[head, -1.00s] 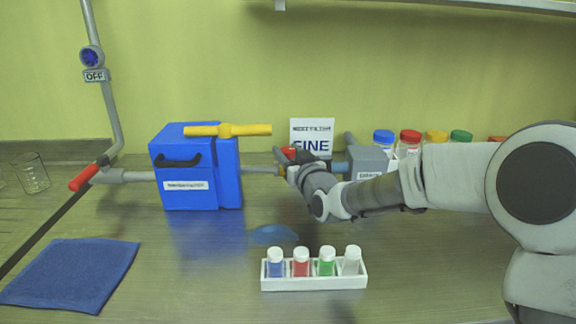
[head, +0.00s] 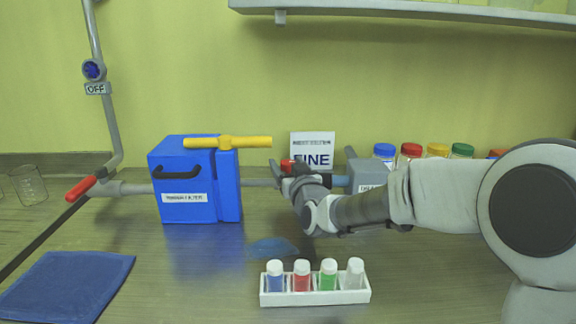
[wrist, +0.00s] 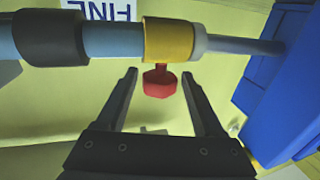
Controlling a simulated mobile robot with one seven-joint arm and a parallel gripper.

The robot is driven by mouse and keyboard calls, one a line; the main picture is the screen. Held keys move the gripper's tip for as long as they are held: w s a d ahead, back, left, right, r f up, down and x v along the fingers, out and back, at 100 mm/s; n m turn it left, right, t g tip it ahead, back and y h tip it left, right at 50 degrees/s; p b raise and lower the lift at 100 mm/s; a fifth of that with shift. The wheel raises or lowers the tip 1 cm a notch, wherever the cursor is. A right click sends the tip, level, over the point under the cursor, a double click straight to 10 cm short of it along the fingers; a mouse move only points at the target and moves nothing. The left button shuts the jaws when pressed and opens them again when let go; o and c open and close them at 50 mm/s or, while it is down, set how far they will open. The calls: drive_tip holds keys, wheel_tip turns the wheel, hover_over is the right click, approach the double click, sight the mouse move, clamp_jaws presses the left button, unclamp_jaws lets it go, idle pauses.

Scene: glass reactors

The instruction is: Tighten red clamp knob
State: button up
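The red clamp knob (wrist: 160,82) hangs from a yellow collar (wrist: 168,40) around a blue-grey pipe (wrist: 113,40) in the wrist view. My gripper (wrist: 160,74) is open, with one finger on each side of the knob. Gaps show between the knob and both fingers. In the head view, a bit of red (head: 287,166), likely the knob, shows beside my gripper (head: 281,174), which partly hides the pipe and collar.
A blue box (head: 195,182) with a yellow handle (head: 228,142) stands left of my gripper. A white rack (head: 315,298) of several small vials is in front. Capped bottles (head: 410,152) stand behind my arm. A blue cloth (head: 65,285) lies front left.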

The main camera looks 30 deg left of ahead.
drive_tip(key=shift+o, duration=0.2)
drive_tip(key=shift+r, duration=0.1)
drive_tip(key=shift+r, duration=0.3)
drive_tip(key=r+p, duration=0.1)
drive_tip(key=r, duration=0.1)
drive_tip(key=d+r, duration=0.1)
drive_tip(key=r, duration=0.1)
drive_tip(key=shift+w+d+r+p, duration=0.1)
drive_tip(key=shift+w+r+p, duration=0.1)
drive_tip(key=shift+p, duration=0.2)
drive_tip(key=w+d+r+p, duration=0.1)
drive_tip(key=d+r, duration=0.4)
drive_tip(key=d, duration=0.5)
drive_tip(key=shift+w+d+r+p, duration=0.25)
drive_tip(key=shift+r+p, duration=0.15)
drive_tip(key=shift+p, duration=0.4)
